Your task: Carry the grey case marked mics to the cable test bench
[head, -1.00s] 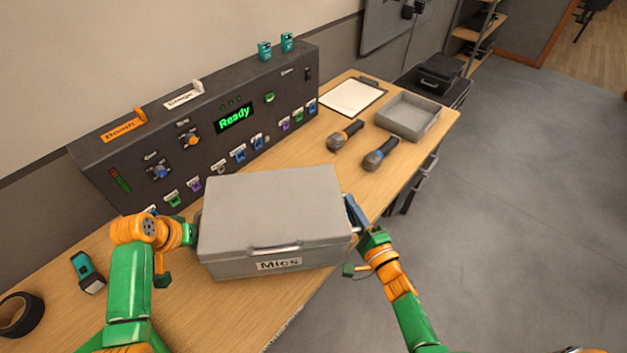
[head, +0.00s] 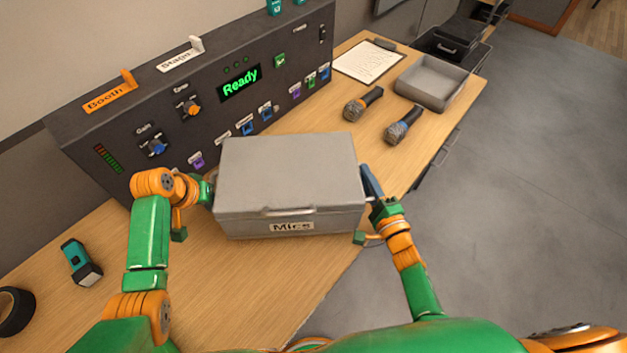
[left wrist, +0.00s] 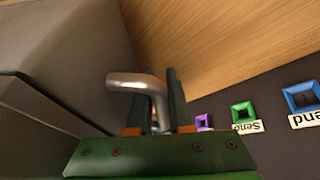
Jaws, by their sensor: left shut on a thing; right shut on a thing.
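The grey case (head: 285,170) marked Mics is closed and roughly level, in the middle of the head view above the wooden bench top (head: 220,285). I cannot tell whether its underside touches the bench. My left gripper (head: 207,191) is at the case's left end; in the left wrist view its fingers (left wrist: 160,105) are shut on a bent metal handle (left wrist: 136,82) beside the case wall (left wrist: 70,45). My right gripper (head: 373,187) is shut at the case's right end; the handle there is hidden. No label reading cable test is visible.
A dark console (head: 215,120) with a green Ready display stands along the wall behind the case. Two microphones (head: 363,104) (head: 403,125), a clipboard (head: 369,62) and an empty grey tray (head: 431,83) lie right of it. A teal device (head: 81,263) and black tape roll (head: 14,311) lie left. Floor is clear at right.

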